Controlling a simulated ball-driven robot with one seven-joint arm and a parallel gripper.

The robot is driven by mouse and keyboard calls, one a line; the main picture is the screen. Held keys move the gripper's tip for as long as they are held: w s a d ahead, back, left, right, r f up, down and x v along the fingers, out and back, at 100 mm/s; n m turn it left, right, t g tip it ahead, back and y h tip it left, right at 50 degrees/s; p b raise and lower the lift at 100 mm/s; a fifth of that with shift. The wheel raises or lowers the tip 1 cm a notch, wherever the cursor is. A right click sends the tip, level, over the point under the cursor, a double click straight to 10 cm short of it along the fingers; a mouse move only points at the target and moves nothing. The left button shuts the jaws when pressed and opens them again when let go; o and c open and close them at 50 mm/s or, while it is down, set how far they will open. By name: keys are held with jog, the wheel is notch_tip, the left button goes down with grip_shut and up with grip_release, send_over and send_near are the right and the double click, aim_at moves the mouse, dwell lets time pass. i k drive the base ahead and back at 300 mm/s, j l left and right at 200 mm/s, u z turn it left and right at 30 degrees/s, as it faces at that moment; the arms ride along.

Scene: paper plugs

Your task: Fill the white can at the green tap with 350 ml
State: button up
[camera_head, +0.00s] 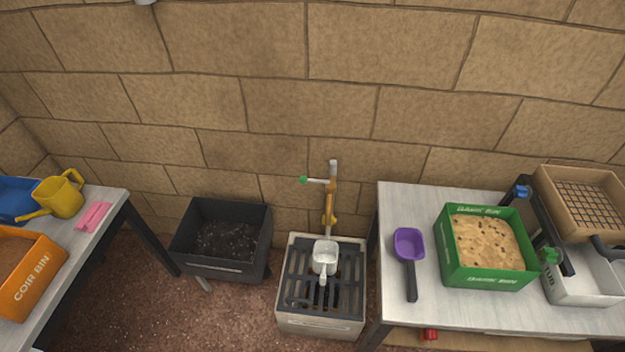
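A small white can (324,258) stands on the dark slatted grate of a pale drain box (320,323) against the brick wall. A narrow part of the can, perhaps its spout, points toward the camera. The tap (330,200) is on the wall just behind and above the can, with a brass-coloured body and a green-ended lever (304,180) pointing left. I cannot make out a water stream or the level inside the can. My gripper is not in view.
A black bin (222,268) of dark material stands left of the drain. The left table holds a yellow watering can (62,194) and an orange coir bin (32,285). The right table (400,205) holds a purple scoop (409,244) and a green bin (490,281). Reddish floor is clear in front.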

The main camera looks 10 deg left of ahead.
aim_at(303, 178)
jog(key=i+u, duration=0.4)
jog(key=i+l+u, duration=0.35)
jog(key=i, duration=0.2)
jog(key=i+l+u, duration=0.4)
jog(key=i+j, duration=0.05)
jog(key=i, duration=0.05)
